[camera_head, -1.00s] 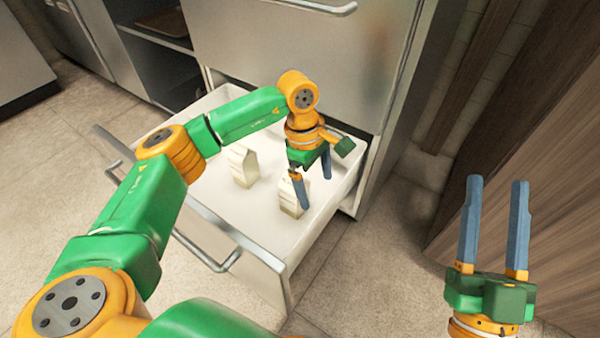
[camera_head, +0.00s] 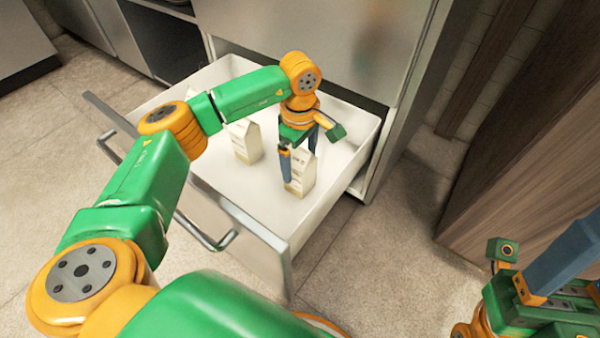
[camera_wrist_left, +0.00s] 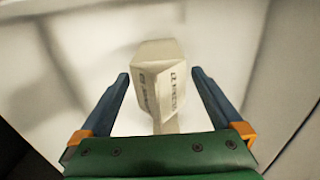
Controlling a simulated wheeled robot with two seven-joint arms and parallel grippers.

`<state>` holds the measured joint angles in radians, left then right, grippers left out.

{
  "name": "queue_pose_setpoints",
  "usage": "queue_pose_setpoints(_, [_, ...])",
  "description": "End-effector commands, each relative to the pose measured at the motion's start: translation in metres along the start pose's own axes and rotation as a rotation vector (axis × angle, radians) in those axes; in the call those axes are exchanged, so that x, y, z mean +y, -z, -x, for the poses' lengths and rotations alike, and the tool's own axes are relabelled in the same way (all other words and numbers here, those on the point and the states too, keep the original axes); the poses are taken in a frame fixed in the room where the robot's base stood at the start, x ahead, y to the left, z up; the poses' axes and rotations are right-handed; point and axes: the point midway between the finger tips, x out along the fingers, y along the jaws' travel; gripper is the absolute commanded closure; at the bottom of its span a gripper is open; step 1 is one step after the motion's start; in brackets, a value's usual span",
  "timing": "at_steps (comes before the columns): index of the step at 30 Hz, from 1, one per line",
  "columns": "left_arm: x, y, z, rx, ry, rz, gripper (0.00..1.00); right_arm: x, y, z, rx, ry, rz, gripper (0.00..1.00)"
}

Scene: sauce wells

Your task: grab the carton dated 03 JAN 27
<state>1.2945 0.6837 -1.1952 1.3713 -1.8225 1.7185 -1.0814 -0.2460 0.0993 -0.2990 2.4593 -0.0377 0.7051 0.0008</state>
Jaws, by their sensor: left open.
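My left gripper (camera_head: 299,165) is open, pointing down at the right carton (camera_head: 301,176). One finger is in front of that carton and the other is partly hidden behind it. In the left wrist view this carton (camera_wrist_left: 158,85) sits between the spread fingers (camera_wrist_left: 160,75), with a visible gap on each side. Its printed lines are too small to read as a date. The left carton (camera_head: 245,142) is partly covered by my left arm. My right gripper (camera_head: 560,262) is at the lower right, cut off by the frame.
The drawer's metal front with a bar handle (camera_head: 207,238) faces me. A steel cabinet front (camera_head: 320,40) rises behind, and a wooden panel (camera_head: 520,170) stands at right. Bare floor (camera_head: 370,270) lies between drawer and panel.

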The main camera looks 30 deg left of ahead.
Motion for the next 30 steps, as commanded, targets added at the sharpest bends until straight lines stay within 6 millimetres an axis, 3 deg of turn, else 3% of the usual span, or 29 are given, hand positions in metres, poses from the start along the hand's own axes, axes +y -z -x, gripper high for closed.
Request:
queue_pose_setpoints(1, [0.000,0.000,0.001,0.000,0.000,0.000,0.03,0.000,0.000,0.000,-0.001,0.000,0.000,0.50])
queue_pose_setpoints(2, [0.000,0.000,0.001,0.000,0.000,0.000,0.11,0.000,0.000,0.000,-0.001,0.000,0.000,0.50])
queue_pose_setpoints(12, [0.000,0.000,0.001,-0.001,0.000,0.000,1.00,0.000,0.000,0.000,-0.002,0.000,0.000,0.50])
queue_pose_setpoints(23, [0.001,0.000,0.007,-0.001,-0.002,0.000,1.00,0.000,0.000,-0.004,-0.003,0.001,0.000,0.50])
queue_pose_setpoints(26, [0.001,0.000,0.022,-0.001,-0.002,0.000,1.00,0.000,0.000,-0.011,-0.022,0.002,0.003,0.50])
queue_pose_setpoints(30, [0.001,0.000,0.062,0.000,-0.004,0.000,1.00,-0.002,-0.004,-0.018,-0.124,0.003,0.007,0.50])
